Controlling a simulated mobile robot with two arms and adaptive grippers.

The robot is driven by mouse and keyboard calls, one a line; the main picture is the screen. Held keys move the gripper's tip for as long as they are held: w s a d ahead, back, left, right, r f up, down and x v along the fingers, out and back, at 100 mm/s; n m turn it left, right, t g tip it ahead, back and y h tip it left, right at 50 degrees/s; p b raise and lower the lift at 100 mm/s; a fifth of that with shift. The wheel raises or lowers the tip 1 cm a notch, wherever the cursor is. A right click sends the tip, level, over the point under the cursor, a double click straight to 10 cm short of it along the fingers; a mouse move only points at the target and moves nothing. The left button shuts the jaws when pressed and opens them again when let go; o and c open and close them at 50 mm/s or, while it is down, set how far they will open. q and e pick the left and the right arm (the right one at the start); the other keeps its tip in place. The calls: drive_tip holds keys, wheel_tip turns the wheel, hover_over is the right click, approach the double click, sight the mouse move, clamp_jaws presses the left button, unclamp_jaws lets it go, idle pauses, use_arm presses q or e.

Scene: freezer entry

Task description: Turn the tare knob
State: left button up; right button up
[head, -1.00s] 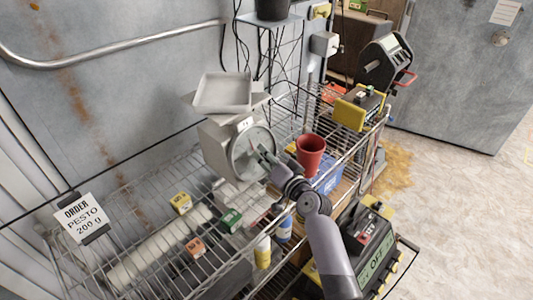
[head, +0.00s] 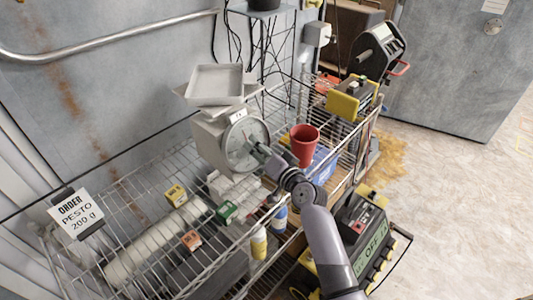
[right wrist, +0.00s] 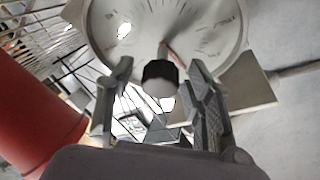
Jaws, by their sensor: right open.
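A grey scale (head: 212,142) with an empty square pan (head: 215,85) on top stands on the wire cart, its round dial (head: 245,143) facing my right arm. In the right wrist view the dial (right wrist: 165,25) fills the top, with a red needle. The tare knob (right wrist: 160,76), black with a pale end, sticks out below the dial's middle. My right gripper (right wrist: 158,88) is open, one finger on each side of the knob, with gaps visible. In the head view my right gripper (head: 262,153) hides the knob. My left gripper is not in view.
A red cup (head: 304,146) stands close to my right gripper; it also shows in the right wrist view (right wrist: 35,115). Small boxes, bottles and an order sign (head: 77,213) are on the wire cart (head: 150,235). Open floor lies to the right.

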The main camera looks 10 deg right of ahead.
drive_tip(key=v, duration=1.1)
drive_tip(key=shift+s, duration=0.35)
